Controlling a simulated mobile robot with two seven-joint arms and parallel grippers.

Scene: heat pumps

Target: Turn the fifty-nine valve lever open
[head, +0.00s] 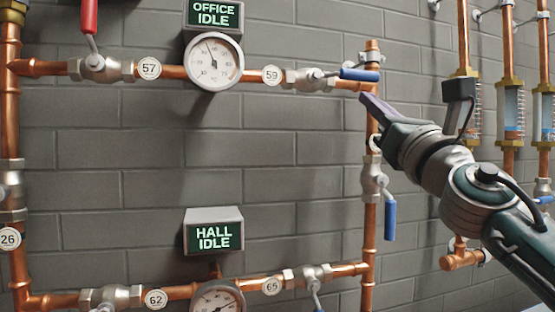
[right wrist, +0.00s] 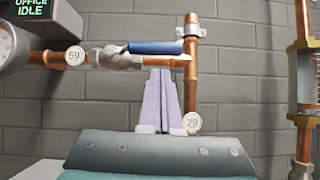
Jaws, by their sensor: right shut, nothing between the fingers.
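The fifty-nine valve (head: 305,79) sits on the upper copper pipe, just right of its round "59" tag (head: 272,75). Its blue lever (head: 360,75) points right, along the pipe. In the right wrist view the lever (right wrist: 156,47) lies level above my fingertips, near the pipe corner. My right gripper (head: 366,98) is shut and empty, its pale purple fingers together just below the lever. In the right wrist view the fingers (right wrist: 160,75) point up toward the lever; I cannot tell whether they touch it. My left gripper is not in view.
A vertical copper pipe (head: 370,240) with another blue-levered valve (head: 389,220) runs down beside my right gripper. A gauge (head: 214,61) and an "OFFICE IDLE" sign (head: 214,14) are to the left. Flow tubes (head: 513,110) stand at the right. The grey wall is close behind.

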